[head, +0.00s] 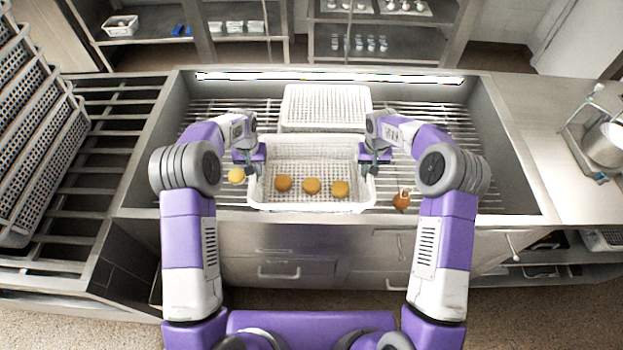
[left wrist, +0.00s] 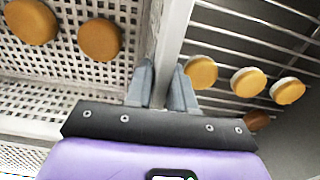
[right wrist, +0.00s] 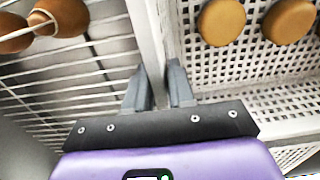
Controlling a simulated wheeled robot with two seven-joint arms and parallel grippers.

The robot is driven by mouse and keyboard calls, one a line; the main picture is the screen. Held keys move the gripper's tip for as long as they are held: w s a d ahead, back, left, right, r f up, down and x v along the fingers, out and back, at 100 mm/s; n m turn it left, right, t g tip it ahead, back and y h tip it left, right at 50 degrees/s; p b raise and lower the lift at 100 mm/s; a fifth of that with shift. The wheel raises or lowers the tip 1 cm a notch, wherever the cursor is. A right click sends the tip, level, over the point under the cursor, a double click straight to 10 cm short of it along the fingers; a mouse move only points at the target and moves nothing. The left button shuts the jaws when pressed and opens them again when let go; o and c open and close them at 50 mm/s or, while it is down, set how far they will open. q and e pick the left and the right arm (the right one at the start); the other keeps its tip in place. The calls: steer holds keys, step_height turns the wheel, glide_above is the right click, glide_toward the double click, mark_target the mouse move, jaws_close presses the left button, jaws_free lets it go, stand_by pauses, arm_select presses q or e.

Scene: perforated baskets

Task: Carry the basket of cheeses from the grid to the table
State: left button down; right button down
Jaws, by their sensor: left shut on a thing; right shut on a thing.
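The white perforated basket (head: 310,205) sits on the metal grid in front of me, with three round orange-brown cheeses (head: 311,186) in a row on its floor. My left gripper (head: 250,165) is shut on the basket's left wall; in the left wrist view its fingers (left wrist: 163,90) pinch the rim (left wrist: 172,40). My right gripper (head: 368,165) is shut on the right wall; in the right wrist view its fingers (right wrist: 160,90) pinch the rim (right wrist: 148,30). I cannot tell whether the basket is lifted off the grid.
A second white basket (head: 326,106) stands upside down or stacked behind. Loose yellow cheeses (left wrist: 249,82) lie on the grid left of the basket. A brown gourd-shaped cheese (head: 401,200) lies at right. A steel table (head: 530,150) with a pot (head: 605,143) is at right; basket racks (head: 40,130) at left.

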arm_select(q)
steer(key=shift+d+r, duration=0.15)
arm_select(e)
steer(key=shift+a+r, duration=0.15)
